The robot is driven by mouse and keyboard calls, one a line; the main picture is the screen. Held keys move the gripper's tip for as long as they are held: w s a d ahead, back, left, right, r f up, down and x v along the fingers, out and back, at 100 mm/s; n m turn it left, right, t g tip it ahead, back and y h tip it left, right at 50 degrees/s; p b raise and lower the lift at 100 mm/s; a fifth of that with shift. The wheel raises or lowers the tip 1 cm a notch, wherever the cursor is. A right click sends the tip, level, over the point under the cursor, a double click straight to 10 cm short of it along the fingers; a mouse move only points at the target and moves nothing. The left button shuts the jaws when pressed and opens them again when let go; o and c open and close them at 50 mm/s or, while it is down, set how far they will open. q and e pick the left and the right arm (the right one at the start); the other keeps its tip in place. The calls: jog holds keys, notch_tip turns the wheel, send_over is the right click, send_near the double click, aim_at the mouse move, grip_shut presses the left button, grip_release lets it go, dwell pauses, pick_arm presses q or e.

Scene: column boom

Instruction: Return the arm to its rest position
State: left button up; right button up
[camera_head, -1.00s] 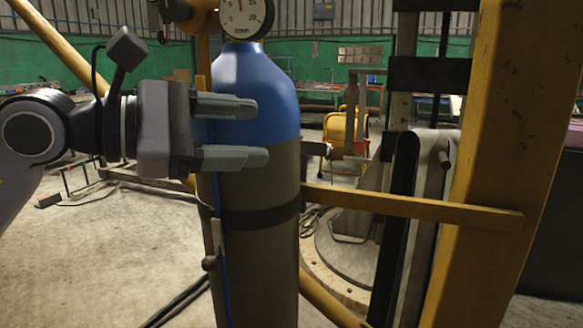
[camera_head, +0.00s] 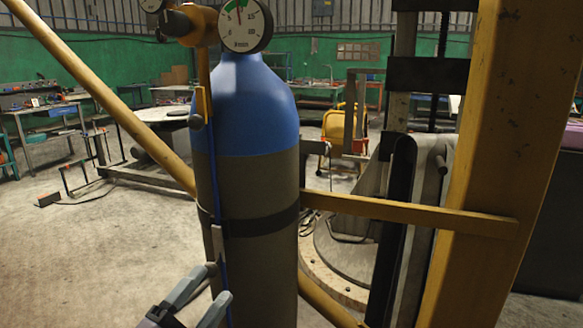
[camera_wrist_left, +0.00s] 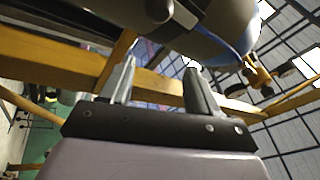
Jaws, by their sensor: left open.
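My left gripper (camera_head: 207,284) is low in the head view, at the bottom edge, in front of the lower part of the gas cylinder. Its two grey fingers are apart with nothing between them. In the left wrist view the same open fingers (camera_wrist_left: 158,88) point toward a yellow beam (camera_wrist_left: 64,58), with the rounded cylinder body (camera_wrist_left: 190,40) above them. The rest of the left arm is out of the head view. My right gripper is not in view.
The blue-topped grey cylinder (camera_head: 256,105) stands upright with a dial gauge (camera_head: 243,25) on top. A yellow cross bar (camera_head: 410,211) joins a thick yellow post (camera_head: 500,150) at right. A yellow diagonal brace (camera_head: 100,92) runs at left. Concrete floor (camera_head: 90,260) is open at lower left.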

pick_arm(q)
jog(key=s+a+f+n+g+y, duration=0.2)
jog(key=s+f+n, duration=0.3)
jog(key=f, duration=0.4)
jog(key=s+a+f+n+g+y, duration=0.2)
jog(key=s+f+n, duration=0.4)
jog(key=f, duration=0.4)
jog(key=s+a+f+n+g+y+p, duration=0.1)
jog(key=s+a+f+n+g+y, duration=0.1)
jog(key=s+f+n+g+y, duration=0.2)
jog(key=s+f+n, duration=0.2)
jog(key=s+f, duration=0.2)
jog(key=f, duration=0.1)
jog(key=shift+a+f+g, duration=0.3)
jog(key=shift+f+g, duration=0.05)
jog(key=shift+g, duration=0.05)
jog(key=shift+s, duration=0.1)
jog(key=c, duration=0.3)
jog(key=shift+d, duration=0.1)
jog(key=shift+c, duration=0.2)
